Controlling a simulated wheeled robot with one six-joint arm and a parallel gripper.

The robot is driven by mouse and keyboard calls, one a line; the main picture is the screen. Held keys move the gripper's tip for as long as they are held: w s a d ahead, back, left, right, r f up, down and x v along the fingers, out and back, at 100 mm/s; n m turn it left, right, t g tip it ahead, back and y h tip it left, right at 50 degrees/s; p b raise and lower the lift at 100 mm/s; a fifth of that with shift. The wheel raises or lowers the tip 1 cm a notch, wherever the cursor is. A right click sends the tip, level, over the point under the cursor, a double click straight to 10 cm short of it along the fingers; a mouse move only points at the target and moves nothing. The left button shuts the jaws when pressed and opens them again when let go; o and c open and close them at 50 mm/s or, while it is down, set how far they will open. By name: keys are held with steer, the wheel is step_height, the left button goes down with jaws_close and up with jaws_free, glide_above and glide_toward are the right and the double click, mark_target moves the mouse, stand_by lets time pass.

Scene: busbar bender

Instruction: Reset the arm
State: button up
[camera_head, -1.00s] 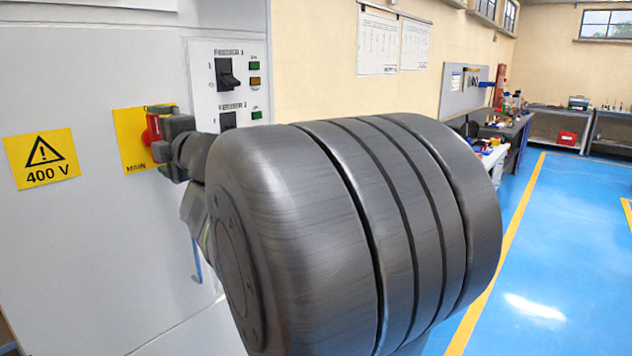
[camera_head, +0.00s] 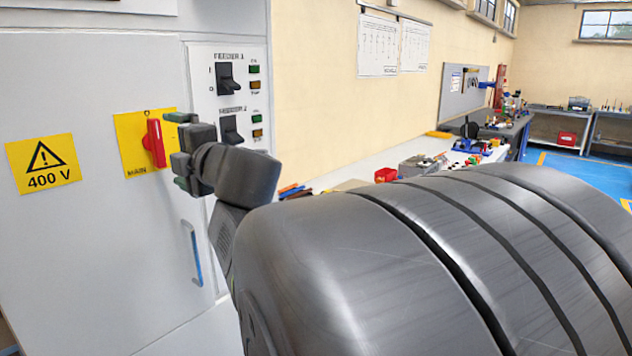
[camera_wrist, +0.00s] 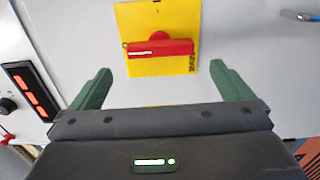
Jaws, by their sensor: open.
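My gripper (camera_head: 178,150) is open and empty in front of the cabinet. Its two green fingers stand wide apart in the wrist view (camera_wrist: 161,85). A red rotary handle (camera_head: 154,143) sits on a yellow plate marked MAIN (camera_head: 131,158), just left of the gripper in the head view. In the wrist view the red handle (camera_wrist: 160,48) lies beyond the fingertips, centred between them, with a gap. In the head view the handle looks upright. My large dark arm link hides the lower right of the head view.
The grey cabinet (camera_head: 90,240) carries a 400 V warning sign (camera_head: 44,163), a blue-grey door handle (camera_head: 192,252) and feeder switches (camera_head: 226,78). A bench with small parts stands along the wall at right. Open blue floor (camera_head: 580,168) lies beyond it.

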mark_target(159, 143)
steer(key=p+v, duration=0.1)
steer(key=v, duration=0.6)
steer(key=b+x, duration=0.2)
steer(key=x, duration=1.2)
steer(key=shift+f, duration=0.1)
steer(key=shift+a+r+m+p, duration=0.15)
steer(key=shift+r+m+p, duration=0.1)
steer(key=shift+m+p, duration=0.05)
steer(key=m+p, duration=0.1)
steer(key=m, duration=0.1)
steer(key=shift+m, duration=0.3)
steer(key=shift+m+p, duration=0.75)
steer(key=shift+m, duration=0.45)
steer(key=m+p, duration=0.2)
steer(key=m, duration=0.1)
steer(key=m+p, duration=0.4)
steer(key=m, duration=0.2)
steer(key=shift+r, duration=0.1)
steer(key=shift+f+m+p, duration=0.25)
steer(key=shift+m+p, duration=0.9)
steer(key=shift+m, duration=0.35)
